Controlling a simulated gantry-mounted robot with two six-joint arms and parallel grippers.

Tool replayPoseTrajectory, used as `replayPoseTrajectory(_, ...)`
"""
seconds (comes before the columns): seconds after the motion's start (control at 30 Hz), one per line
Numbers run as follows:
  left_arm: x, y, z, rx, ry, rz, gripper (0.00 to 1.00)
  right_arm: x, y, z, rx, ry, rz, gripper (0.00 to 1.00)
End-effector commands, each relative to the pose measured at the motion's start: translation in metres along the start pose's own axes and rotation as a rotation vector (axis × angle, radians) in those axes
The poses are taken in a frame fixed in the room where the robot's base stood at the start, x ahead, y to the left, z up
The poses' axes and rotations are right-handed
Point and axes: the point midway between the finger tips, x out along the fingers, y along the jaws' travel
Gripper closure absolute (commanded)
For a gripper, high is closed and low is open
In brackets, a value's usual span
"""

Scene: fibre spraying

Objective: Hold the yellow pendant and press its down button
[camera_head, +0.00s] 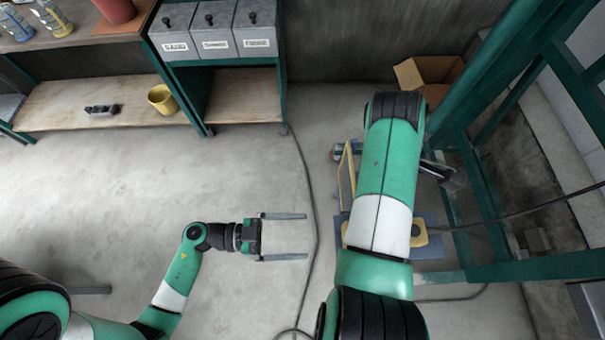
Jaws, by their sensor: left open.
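My left gripper (284,236) is open and empty over the bare floor, its two grey fingers pointing right. No pendant can be made out for certain. A yellow part with a dark round spot (420,235) shows at the right edge of my right arm, over a blue mat (432,248); it is mostly hidden and I cannot tell whether it is the pendant. A thin yellow frame (346,178) stands just left of that arm. No down button can be made out.
A green-framed bench (100,103) with grey lidded bins (221,42) and a yellow pot (162,99) stands at the back left. An open cardboard box (428,72) lies at the back. A green frame (452,205) stands at the right. A cable (309,185) crosses the floor.

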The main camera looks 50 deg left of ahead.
Motion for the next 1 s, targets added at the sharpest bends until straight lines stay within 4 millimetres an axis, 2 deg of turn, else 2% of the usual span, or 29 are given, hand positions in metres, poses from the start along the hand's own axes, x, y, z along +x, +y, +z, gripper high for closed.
replayPoseTrajectory(0.23, 0.002, -0.001, -0.001, 0.004, 0.002, 0.000, 0.00, 0.000, 0.000, 0.000, 0.000, 0.000, 0.000, 0.50)
replayPoseTrajectory(0.37, 0.012, 0.000, -0.001, 0.005, 0.002, 0.004, 0.00, 0.000, 0.000, 0.000, 0.000, 0.000, 0.000, 0.50)
replayPoseTrajectory(0.47, 0.026, 0.001, -0.001, 0.005, 0.002, 0.007, 0.00, 0.000, 0.000, 0.000, 0.000, 0.000, 0.000, 0.50)
replayPoseTrajectory(0.8, 0.094, 0.001, -0.002, 0.006, 0.004, 0.004, 0.00, 0.000, 0.000, 0.000, 0.000, 0.000, 0.000, 0.50)
replayPoseTrajectory(1.0, 0.114, -0.001, -0.002, 0.005, 0.003, -0.001, 0.00, 0.000, 0.000, 0.000, 0.000, 0.000, 0.000, 0.50)
